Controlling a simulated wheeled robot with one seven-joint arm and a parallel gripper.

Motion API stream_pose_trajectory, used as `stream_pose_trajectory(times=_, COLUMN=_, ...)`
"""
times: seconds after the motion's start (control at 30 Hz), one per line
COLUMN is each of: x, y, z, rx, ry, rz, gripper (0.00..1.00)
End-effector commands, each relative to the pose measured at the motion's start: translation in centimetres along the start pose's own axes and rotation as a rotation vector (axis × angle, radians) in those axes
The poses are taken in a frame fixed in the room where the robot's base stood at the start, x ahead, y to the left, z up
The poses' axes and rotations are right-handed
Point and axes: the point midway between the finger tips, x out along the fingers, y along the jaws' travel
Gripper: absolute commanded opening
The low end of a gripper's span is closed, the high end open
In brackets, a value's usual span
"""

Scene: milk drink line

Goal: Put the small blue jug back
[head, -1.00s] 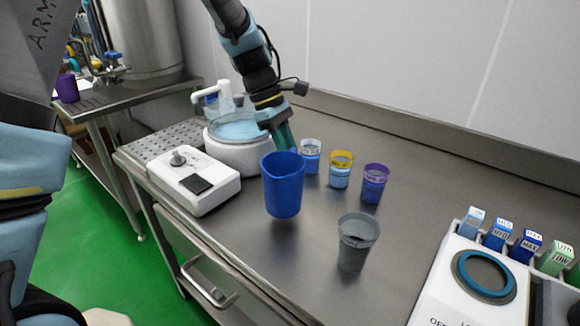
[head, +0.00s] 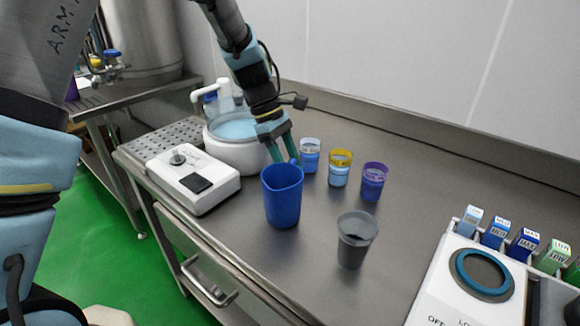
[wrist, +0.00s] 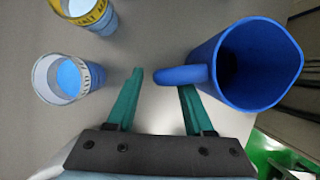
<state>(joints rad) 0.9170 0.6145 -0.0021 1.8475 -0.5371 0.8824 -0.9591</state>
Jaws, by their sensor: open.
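The small blue jug (head: 283,200) stands upright on the steel table in the head view, left of a grey cup. In the wrist view the jug (wrist: 262,68) is at the upper right, and its handle points left toward the fingers. My gripper (head: 283,150) is behind the jug at its handle side. In the wrist view my gripper (wrist: 162,85) has its green fingers apart, with the end of the jug's handle in front of the right finger. Whether a finger touches the handle I cannot tell. The jug looks empty inside, though its bottom is dark.
Clear-, yellow- (head: 340,168) and purple-rimmed (head: 373,182) cups stand right of my gripper; the clear one (head: 310,155) is closest. The grey cup (head: 355,240) is in front. A white bowl machine (head: 235,150) and a control box (head: 193,178) are left.

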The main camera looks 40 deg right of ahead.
Motion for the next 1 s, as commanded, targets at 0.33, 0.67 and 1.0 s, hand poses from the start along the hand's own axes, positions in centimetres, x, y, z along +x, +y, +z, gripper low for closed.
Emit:
stream_pose_trajectory(times=0.33, x=-2.9, y=0.1, z=0.0, rx=0.001, ry=0.002, rz=0.006, gripper=0.52)
stream_pose_trajectory(times=0.67, x=-9.6, y=0.1, z=0.0, rx=0.001, ry=0.002, rz=0.004, gripper=0.52)
stream_pose_trajectory(times=1.0, x=-12.2, y=0.0, z=0.1, rx=0.0, ry=0.0, rz=0.0, gripper=0.52)
